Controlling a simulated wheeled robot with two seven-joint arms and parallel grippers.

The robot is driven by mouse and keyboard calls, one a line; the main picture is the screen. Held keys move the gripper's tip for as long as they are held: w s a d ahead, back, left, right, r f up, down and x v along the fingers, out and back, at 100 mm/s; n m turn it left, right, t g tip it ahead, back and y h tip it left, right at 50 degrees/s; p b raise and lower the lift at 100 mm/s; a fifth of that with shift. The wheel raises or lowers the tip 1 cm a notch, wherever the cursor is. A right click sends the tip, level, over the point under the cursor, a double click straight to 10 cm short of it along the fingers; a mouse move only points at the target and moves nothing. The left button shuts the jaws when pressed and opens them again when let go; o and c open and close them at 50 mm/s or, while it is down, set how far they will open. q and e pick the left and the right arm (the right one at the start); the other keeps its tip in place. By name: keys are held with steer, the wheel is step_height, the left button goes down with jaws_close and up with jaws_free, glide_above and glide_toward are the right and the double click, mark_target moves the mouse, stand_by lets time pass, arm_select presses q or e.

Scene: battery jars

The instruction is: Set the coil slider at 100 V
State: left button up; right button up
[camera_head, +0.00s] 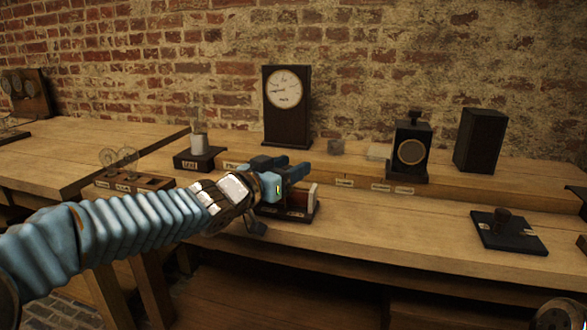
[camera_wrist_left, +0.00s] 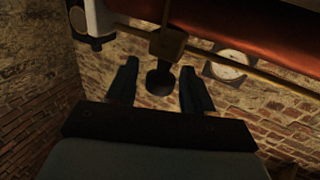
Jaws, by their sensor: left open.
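The coil (camera_head: 298,199) sits on a dark base at the bench's front, partly hidden behind my left gripper (camera_head: 290,170). In the left wrist view the reddish-brown coil (camera_wrist_left: 245,28) shows close up, with a brass rod alongside. The slider, a brass block (camera_wrist_left: 168,44) with a black knob (camera_wrist_left: 160,80), is on that rod. My left gripper (camera_wrist_left: 160,90) is open, its two dark fingers on either side of the knob, with visible gaps. A tall dark case with a round white dial (camera_head: 284,89) stands behind; the reading is too small to tell.
A small dark stand with a pale jar (camera_head: 198,145) is behind on the left. A black box with a round face (camera_head: 411,151) and a dark cabinet (camera_head: 480,140) stand at right. A black switch board (camera_head: 508,232) lies front right. The bench between coil and board is clear.

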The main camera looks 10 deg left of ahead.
arm_select(q)
steer(key=shift+w+d, duration=0.3)
steer(key=shift+w, duration=0.3)
steer(key=shift+r, duration=0.1)
jaws_close()
